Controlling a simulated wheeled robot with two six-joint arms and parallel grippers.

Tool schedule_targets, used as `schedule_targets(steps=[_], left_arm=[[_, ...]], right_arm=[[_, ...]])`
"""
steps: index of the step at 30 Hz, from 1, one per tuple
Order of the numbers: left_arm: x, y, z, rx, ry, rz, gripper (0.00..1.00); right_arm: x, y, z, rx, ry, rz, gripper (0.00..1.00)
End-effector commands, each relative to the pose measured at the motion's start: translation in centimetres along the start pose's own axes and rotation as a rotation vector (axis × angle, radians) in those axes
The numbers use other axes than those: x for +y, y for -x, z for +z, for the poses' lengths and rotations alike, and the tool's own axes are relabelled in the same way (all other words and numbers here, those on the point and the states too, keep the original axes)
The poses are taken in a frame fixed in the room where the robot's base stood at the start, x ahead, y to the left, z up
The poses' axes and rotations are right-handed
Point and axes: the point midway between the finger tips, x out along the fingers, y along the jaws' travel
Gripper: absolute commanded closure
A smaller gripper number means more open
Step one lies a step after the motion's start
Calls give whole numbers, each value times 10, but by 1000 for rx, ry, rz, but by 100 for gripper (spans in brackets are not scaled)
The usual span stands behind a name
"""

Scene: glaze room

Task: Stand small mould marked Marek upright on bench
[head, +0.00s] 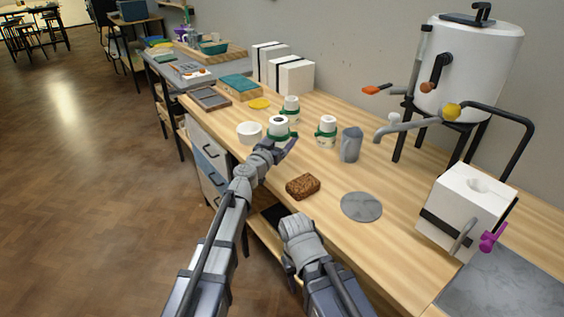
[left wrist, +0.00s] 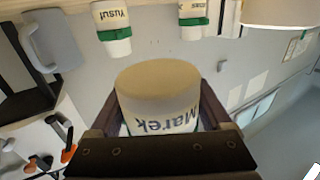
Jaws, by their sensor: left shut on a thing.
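The small mould marked Marek (left wrist: 160,92) is held between the fingers of my left gripper (left wrist: 160,135), its name facing the wrist camera and a flat beige end showing. In the head view my left gripper (head: 279,144) is shut on this white, green-banded mould (head: 279,121) over the bench (head: 325,215). Its end with a dark round opening shows there. I cannot tell whether its lower end touches the bench. Two similar green-banded moulds stand beyond it: one marked Yusuf (left wrist: 112,18) and another (left wrist: 195,10). My right gripper is not in view.
A grey jug (head: 351,145), a white bowl (head: 249,133), a brown sponge (head: 303,186) and a round grey disc (head: 361,207) are on the bench. A large white block with a purple clamp (head: 491,241) stands right. Clear wood lies between the sponge and the jug.

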Motion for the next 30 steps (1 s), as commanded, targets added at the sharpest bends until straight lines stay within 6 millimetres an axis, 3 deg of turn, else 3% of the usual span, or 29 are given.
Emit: schedule_targets(steps=[1,4,14,24,30], left_arm=[[0,0,17,0,0,0,96],[0,0,29,0,1,0,96],[0,0,36,0,0,0,96],[0,0,70,0,1,0,96],[0,0,68,0,1,0,96]], right_arm=[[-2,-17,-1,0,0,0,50],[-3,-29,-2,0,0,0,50],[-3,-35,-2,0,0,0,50],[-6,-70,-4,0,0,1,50],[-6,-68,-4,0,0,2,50]])
